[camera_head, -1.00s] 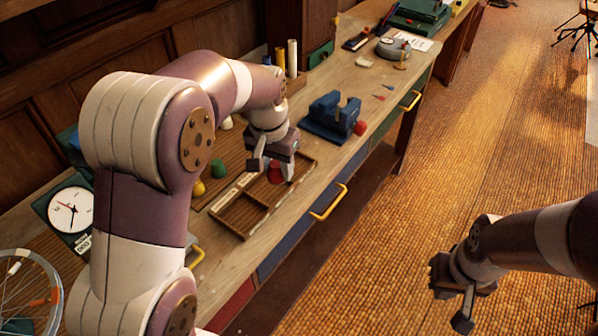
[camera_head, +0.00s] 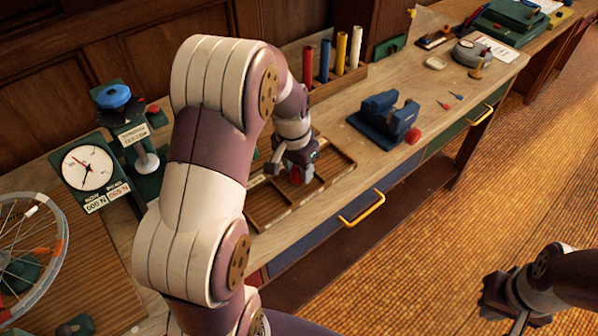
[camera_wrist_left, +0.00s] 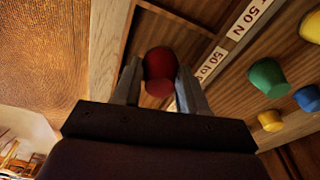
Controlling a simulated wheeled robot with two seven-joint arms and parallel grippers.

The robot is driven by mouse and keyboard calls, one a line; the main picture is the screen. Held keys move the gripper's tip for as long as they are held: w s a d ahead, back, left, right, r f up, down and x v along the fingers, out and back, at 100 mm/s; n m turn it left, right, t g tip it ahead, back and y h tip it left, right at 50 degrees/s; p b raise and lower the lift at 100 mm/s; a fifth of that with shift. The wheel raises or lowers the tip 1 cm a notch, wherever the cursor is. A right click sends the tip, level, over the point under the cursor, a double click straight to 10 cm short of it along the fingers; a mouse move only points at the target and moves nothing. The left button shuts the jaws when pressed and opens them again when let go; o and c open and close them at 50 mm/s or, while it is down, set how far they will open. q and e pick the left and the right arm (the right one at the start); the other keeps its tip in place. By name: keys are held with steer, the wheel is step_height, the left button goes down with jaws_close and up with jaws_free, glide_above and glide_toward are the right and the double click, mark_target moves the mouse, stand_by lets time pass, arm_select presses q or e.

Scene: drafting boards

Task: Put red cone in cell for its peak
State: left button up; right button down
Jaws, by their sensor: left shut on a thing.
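My left gripper (camera_head: 298,178) is shut on the red cone (camera_head: 294,176), over the wooden divided tray (camera_head: 318,191). In the left wrist view the red cone (camera_wrist_left: 160,72) sits between the two fingers (camera_wrist_left: 158,85). The tray's cells are bounded by thin wooden walls, and white labels (camera_wrist_left: 250,17) with "50 N" text lie along one strip. I cannot tell whether the cone touches the tray floor. A dial gauge (camera_head: 88,167) stands at the left with two small reading plates (camera_head: 108,197), too small to read surely. My right gripper (camera_head: 512,298) hangs at lower right, away from the bench.
A blue vise (camera_head: 385,120), a rack of coloured tubes (camera_head: 340,78) and a green press with a blue knob (camera_head: 130,125) stand around. A spoked wheel (camera_head: 30,245) is at left.

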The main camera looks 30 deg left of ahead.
arm_select(q)
steer(key=shift+s+f, duration=0.1)
steer(key=shift+f, duration=0.95)
steer(key=shift+f, duration=0.2)
steer(key=o, duration=0.8)
steer(key=shift+r, duration=0.1)
